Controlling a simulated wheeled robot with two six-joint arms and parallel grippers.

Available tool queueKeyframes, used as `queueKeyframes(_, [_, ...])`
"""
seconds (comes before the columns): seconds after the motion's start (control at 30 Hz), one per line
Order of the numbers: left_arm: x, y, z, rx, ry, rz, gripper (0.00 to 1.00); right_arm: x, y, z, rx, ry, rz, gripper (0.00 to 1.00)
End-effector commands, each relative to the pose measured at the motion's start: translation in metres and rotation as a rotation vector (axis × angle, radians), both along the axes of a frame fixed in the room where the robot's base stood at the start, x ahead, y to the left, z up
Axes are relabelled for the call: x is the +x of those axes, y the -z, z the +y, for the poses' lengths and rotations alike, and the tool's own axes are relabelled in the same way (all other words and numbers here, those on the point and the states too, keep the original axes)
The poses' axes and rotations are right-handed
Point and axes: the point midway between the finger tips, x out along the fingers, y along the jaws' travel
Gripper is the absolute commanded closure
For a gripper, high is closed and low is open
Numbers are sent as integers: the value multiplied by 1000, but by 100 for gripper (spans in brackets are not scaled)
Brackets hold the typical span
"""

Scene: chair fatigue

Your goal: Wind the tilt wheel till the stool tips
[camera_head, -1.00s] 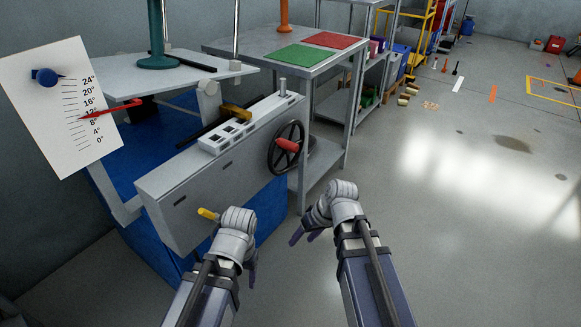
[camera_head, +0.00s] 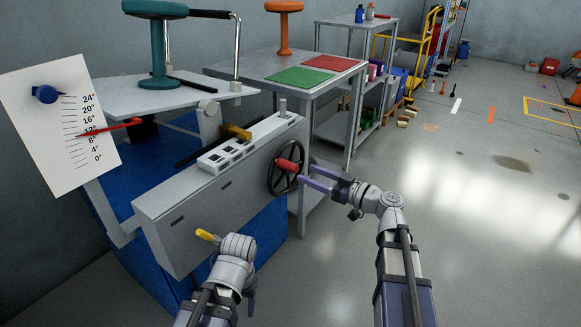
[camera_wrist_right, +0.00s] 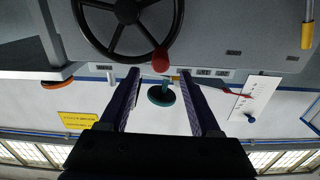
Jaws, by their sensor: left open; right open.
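The black spoked tilt wheel (camera_head: 271,182) is on the end of the grey machine body, with a red handle knob (camera_head: 290,165). My right gripper (camera_head: 306,175) is open just right of the wheel, its fingers pointing at the knob. In the right wrist view the wheel (camera_wrist_right: 92,38) is at the top, and the red knob (camera_wrist_right: 161,60) shows ahead of and between the open fingertips (camera_wrist_right: 159,72). The teal stool (camera_head: 158,45) stands upright on the white platform (camera_head: 125,98). The gauge's red pointer (camera_head: 110,128) reads about 12°. My left gripper (camera_head: 250,290) is open and low, partly hidden by its wrist.
A yellow-tipped lever (camera_head: 207,236) sticks out near my left wrist. A steel table (camera_head: 235,68) with green and red mats and an orange stool (camera_head: 284,28) stands behind the wheel.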

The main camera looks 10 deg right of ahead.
Motion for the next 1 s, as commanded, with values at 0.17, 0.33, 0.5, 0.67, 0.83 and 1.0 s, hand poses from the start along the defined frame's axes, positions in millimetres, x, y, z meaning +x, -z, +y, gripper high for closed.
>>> queueKeyframes(0.17, [0,0,0,0,0,0,36,17,0,17,-1,-4,2,36])
queueKeyframes(0.33, [0,0,0,0,0,0,36,36,0,36,-1,-4,2,36])
queueKeyframes(0.5, [0,0,0,0,0,0,36,48,1,50,-1,-3,2,36])
queueKeyframes(0.67, [0,0,0,0,0,0,36,52,1,54,-1,-2,2,36])
queueKeyframes(0.83, [0,0,0,0,0,0,36,52,0,55,0,-1,3,36])
queueKeyframes(1.0, [0,0,0,0,0,0,36,52,0,55,0,-1,3,45])
